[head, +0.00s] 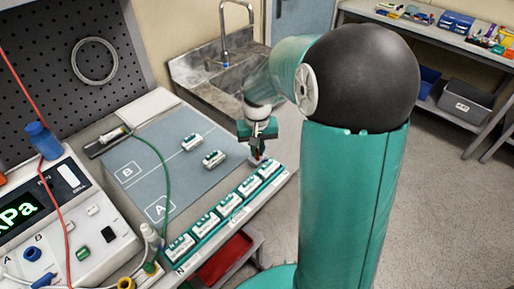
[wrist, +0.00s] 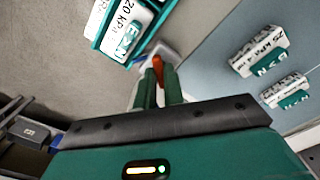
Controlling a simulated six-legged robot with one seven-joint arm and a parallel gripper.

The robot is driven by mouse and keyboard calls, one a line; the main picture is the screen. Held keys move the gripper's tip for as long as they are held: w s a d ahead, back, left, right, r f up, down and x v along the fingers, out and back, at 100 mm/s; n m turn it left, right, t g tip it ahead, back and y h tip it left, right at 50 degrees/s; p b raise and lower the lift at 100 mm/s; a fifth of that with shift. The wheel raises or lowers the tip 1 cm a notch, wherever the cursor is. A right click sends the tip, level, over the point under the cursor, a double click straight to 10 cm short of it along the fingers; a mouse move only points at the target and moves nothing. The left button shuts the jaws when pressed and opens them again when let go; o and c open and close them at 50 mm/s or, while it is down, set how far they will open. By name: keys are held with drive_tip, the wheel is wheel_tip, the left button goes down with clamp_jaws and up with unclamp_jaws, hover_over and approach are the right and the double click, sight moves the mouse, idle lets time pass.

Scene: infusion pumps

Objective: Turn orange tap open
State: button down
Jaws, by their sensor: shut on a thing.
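The orange tap (wrist: 158,64) shows in the wrist view as a small orange handle at the fingertips, with a pale mount partly visible around it. My gripper (wrist: 160,82) is shut on this handle, with its two green fingers close on either side. In the head view my gripper (head: 257,150) points down at the far right corner of the bench, where a small reddish-orange spot of the tap (head: 258,155) shows beneath it. The fingers hide most of the tap, so I cannot tell which way its handle is turned.
A row of white and green labelled modules (head: 222,220) lines the bench edge close to my gripper. Two similar modules (head: 214,159) lie on the grey-blue mat (head: 135,150). A pressure meter (head: 70,215) with tubes stands at left. A sink (head: 215,75) is behind.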

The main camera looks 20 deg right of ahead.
sight(257, 152)
idle(0.3)
drive_tip(key=c, duration=1.5)
unclamp_jaws()
wheel_tip(257, 152, up, 14)
